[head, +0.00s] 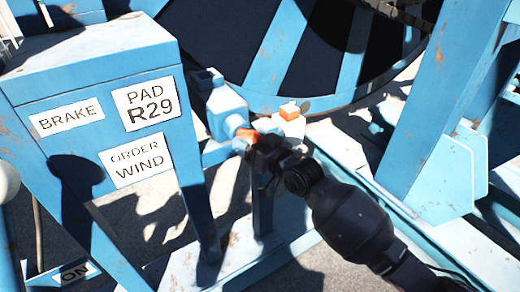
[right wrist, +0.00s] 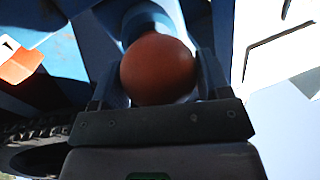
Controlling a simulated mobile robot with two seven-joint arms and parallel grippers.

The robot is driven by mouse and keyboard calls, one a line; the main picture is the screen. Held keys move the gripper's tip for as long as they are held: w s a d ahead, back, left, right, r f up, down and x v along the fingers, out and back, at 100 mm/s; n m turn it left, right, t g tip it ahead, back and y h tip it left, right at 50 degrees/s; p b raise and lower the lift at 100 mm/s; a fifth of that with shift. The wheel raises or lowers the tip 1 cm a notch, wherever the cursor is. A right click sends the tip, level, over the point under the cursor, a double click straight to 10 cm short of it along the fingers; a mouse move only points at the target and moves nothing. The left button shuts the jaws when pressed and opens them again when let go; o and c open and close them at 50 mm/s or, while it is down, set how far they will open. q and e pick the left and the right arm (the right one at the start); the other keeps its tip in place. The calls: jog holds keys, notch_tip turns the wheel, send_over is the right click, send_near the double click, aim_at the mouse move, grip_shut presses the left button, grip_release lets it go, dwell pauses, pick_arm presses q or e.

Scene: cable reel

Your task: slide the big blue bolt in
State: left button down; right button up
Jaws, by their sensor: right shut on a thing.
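The big blue bolt ends in a round orange-red knob (head: 245,135), beside the blue housing (head: 222,108) to the right of the control box. My right gripper (head: 258,146) is shut on this knob. In the right wrist view, the ball-shaped knob (right wrist: 158,68) sits between the two fingers, with a blue shaft behind it. How far the bolt is in cannot be told, since the gripper and housing hide most of it. My left gripper is not in view.
The blue control box (head: 92,75) stands at the left with BRAKE, PAD R29 and ORDER WIND labels. A small orange block (head: 290,110) sits on a pale piece just behind my gripper. The big reel (head: 300,45) fills the back. A blue frame post (head: 440,90) stands at the right.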

jog(key=shift+w+r, duration=0.1)
jog(key=o, duration=1)
jog(key=shift+o, duration=1.2)
jog(key=shift+w+a, duration=0.1)
jog(key=shift+a, duration=0.05)
jog(key=p+v, duration=0.1)
jog(key=v, duration=1)
jog(key=shift+p, duration=0.35)
